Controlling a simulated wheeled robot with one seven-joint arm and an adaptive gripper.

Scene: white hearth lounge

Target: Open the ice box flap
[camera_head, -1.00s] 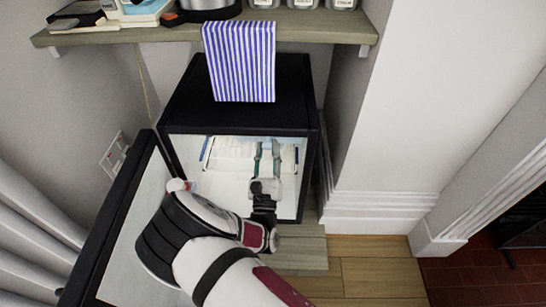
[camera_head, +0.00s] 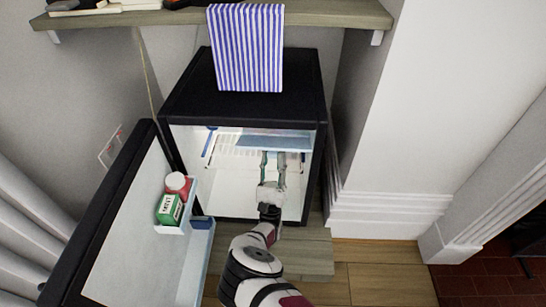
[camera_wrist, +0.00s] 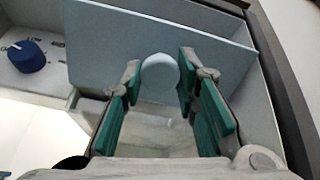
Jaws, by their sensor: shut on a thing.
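The small black fridge (camera_head: 180,105) stands with its door (camera_head: 120,215) swung open to the left. Inside at the top right, the ice box flap (camera_head: 275,142) shows as a pale blue panel tilted outward. My gripper (camera_head: 273,157) reaches into the fridge from the front, its fingers at the flap. In the wrist view, the flap (camera_wrist: 225,50) slants across the picture and my gripper (camera_wrist: 160,85) has its green-padded fingers either side of the flap's rounded tab (camera_wrist: 160,68). It is shut on that tab. The ice box interior is mostly hidden.
A blue dial (camera_wrist: 27,56) sits left of the flap. The door shelf (camera_head: 172,229) holds a green box (camera_head: 169,209) and a red-and-white container (camera_head: 178,184). A striped cloth (camera_head: 246,47) hangs from the wooden shelf (camera_head: 120,19) above. A white wall stands at right.

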